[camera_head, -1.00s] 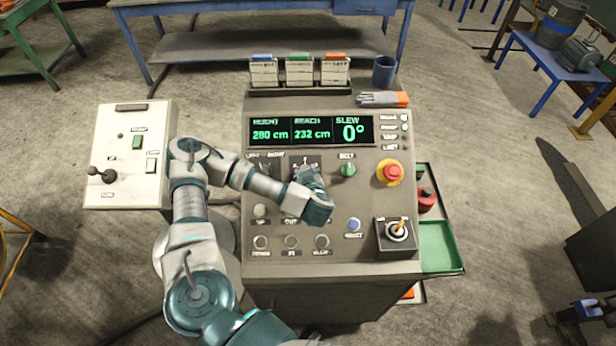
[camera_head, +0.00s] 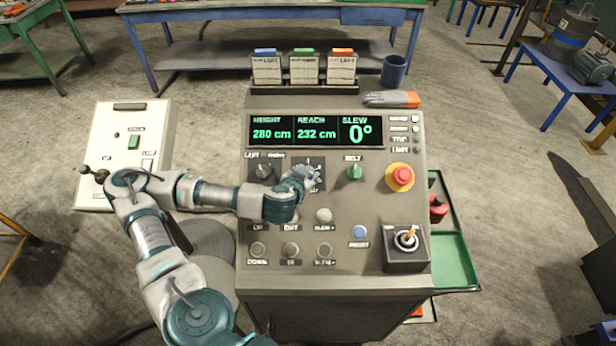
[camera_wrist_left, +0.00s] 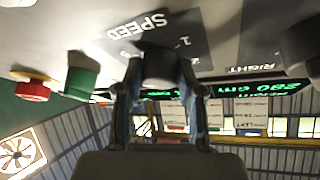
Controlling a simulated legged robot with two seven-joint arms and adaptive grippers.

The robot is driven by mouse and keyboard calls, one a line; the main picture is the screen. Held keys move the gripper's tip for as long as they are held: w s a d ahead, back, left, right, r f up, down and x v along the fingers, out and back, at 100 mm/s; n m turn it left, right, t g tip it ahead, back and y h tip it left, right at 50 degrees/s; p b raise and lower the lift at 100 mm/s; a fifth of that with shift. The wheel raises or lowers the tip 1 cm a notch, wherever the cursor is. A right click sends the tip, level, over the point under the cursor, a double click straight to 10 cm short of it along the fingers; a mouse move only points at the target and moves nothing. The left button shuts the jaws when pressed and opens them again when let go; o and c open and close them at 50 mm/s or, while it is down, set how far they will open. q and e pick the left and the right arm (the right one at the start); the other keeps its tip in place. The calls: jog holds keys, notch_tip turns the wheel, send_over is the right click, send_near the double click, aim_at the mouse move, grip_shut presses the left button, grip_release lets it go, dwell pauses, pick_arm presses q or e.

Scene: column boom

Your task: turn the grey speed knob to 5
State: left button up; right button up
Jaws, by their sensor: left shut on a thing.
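The grey speed knob (camera_wrist_left: 160,62) shows as a dark round shape in the left wrist view, between the two fingers of my left gripper (camera_wrist_left: 160,75). The gripper is shut on it. In the head view my left gripper (camera_head: 309,177) reaches in from the left over the speed dial plate (camera_head: 316,161) and covers the knob. The wrist view shows the word SPEED on the plate, but most numbers are hidden, so I cannot tell the knob's setting. My right gripper is not in view.
Close by on the console (camera_head: 400,270) are the left/right switch (camera_head: 264,171), green belt knob (camera_head: 354,172), red stop button (camera_head: 402,176) and several push buttons below. A joystick (camera_head: 406,240) stands at lower right. The display (camera_head: 316,131) reads 280 cm, 232 cm, 0°.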

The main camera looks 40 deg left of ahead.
pick_arm(q)
jog(key=shift+a+r+m+h, duration=0.2)
jog(key=shift+m+h, duration=0.3)
jog(key=shift+m, duration=0.5)
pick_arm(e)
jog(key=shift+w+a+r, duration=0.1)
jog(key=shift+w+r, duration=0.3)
pick_arm(q)
jog(key=o, duration=1.1)
jog(key=shift+f, duration=0.1)
jog(key=shift+o, duration=0.2)
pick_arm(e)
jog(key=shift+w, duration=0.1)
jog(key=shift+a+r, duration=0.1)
pick_arm(q)
notch_tip(320, 180, up, 10)
jog(key=shift+w+f, duration=0.1)
